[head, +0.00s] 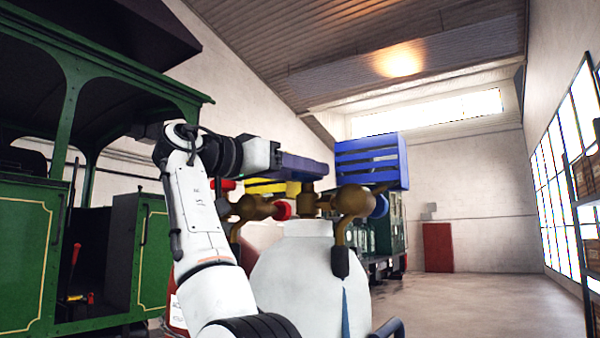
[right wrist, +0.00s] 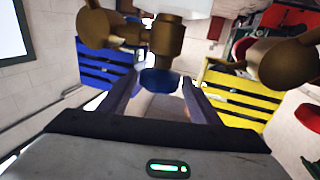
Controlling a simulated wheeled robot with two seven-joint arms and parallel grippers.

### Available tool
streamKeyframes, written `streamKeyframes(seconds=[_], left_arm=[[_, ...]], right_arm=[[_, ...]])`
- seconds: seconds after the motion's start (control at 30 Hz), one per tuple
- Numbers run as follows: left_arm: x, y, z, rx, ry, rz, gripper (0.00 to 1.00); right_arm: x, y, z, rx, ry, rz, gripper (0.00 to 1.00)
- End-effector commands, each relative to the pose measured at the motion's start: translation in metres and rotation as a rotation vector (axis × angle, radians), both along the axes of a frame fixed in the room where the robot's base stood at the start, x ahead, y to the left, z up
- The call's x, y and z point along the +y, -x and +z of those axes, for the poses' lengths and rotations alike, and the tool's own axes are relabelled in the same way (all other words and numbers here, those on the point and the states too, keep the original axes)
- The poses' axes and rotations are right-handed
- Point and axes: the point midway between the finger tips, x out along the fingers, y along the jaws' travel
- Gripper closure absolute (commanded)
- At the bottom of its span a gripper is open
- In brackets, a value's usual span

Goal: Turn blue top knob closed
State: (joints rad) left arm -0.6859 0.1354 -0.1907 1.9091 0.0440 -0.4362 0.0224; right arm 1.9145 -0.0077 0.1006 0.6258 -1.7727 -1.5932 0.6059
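The blue top knob (right wrist: 160,82) sits on the end of a brass valve stem (right wrist: 167,42) in the right wrist view. My right gripper (right wrist: 160,80) has its two dark fingers spread, one on each side of the knob near the tips. I cannot tell whether they touch it. In the head view the right gripper (head: 305,166) reaches over the top of the white tank (head: 305,270), above the brass valve piece (head: 307,198). The top knob is hidden there behind the fingers. My left gripper is not in view.
Brass side valves carry a red knob (head: 282,210) and a blue side knob (head: 380,206). A blue slatted piece (head: 368,160) and a yellow slatted piece (right wrist: 240,98) are close by. A green tram (head: 28,255) stands at the left; open floor (head: 470,305) is at the right.

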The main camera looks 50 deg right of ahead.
Motion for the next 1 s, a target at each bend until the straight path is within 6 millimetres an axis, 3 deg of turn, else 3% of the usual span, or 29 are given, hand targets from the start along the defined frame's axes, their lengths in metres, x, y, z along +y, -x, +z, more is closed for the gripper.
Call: streamKeyframes(seconds=[0.27, 0.37, 0.63, 1.0], left_arm=[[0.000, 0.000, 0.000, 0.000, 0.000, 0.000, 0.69], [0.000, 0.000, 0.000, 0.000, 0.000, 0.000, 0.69], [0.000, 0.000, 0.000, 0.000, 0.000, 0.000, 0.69], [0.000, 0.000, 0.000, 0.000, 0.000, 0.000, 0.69]], right_arm=[[0.006, -0.001, -0.001, 0.001, -0.003, 0.001, 0.43], [0.019, -0.003, 0.000, 0.002, 0.000, 0.002, 0.43], [0.078, -0.010, 0.001, 0.002, 0.002, 0.002, 0.43], [0.102, -0.014, 0.000, 0.000, -0.001, 0.001, 0.43]])
